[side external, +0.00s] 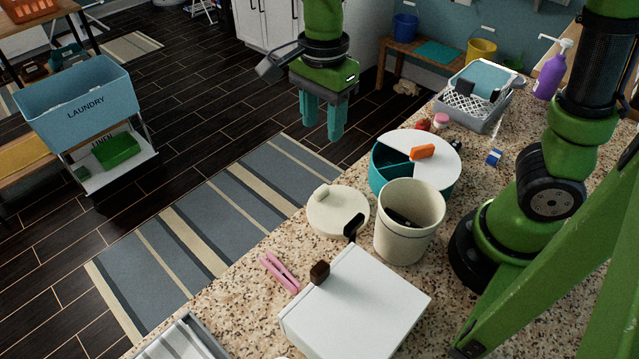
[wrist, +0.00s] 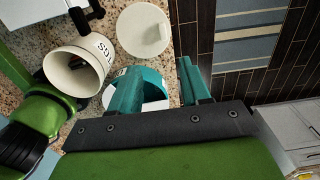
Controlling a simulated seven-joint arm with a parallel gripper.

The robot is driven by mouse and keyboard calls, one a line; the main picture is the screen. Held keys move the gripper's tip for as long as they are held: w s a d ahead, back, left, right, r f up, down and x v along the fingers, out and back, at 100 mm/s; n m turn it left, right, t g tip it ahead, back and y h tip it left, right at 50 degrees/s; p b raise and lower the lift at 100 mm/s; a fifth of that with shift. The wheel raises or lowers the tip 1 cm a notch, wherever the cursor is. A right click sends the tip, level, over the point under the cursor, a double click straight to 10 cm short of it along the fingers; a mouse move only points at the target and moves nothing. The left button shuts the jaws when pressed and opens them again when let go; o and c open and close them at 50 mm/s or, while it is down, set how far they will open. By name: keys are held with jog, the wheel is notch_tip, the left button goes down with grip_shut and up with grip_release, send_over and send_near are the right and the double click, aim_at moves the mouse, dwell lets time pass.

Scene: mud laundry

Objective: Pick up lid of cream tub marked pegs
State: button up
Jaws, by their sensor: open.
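The cream tub (side external: 408,232) stands upright and uncovered on the speckled counter, with something dark inside. Its dark lettering shows upside down in the wrist view (wrist: 72,82), only partly readable. A round cream lid (side external: 336,214) with a small knob lies flat on the counter, left of the tub; it also shows in the wrist view (wrist: 143,32). My gripper (side external: 322,131) is open and empty, its teal fingers pointing down. It is raised, beyond the lid and apart from it. In the wrist view the fingers (wrist: 160,76) show below the lid.
A teal round container (side external: 385,172) with a white top and orange handle stands behind the tub. A white box (side external: 357,306) with a dark knob stands in front. A pink peg (side external: 280,272) lies near the counter edge. A grey basket (side external: 470,113) is farther back.

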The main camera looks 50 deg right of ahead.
send_over(322, 189)
jog(key=f, duration=1)
jog(key=shift+s+a+f, duration=0.2)
jog(key=shift+s+f, duration=0.1)
jog(key=shift+f, duration=0.1)
jog(key=shift+w+d+f, duration=0.1)
jog(key=shift+w+f, duration=0.05)
jog(key=shift+f, duration=1.35)
jog(key=shift+w+d+f, duration=0.1)
jog(key=shift+w+f, duration=0.05)
jog(key=shift+f, duration=1.3)
jog(key=shift+c, duration=0.3)
grip_shut()
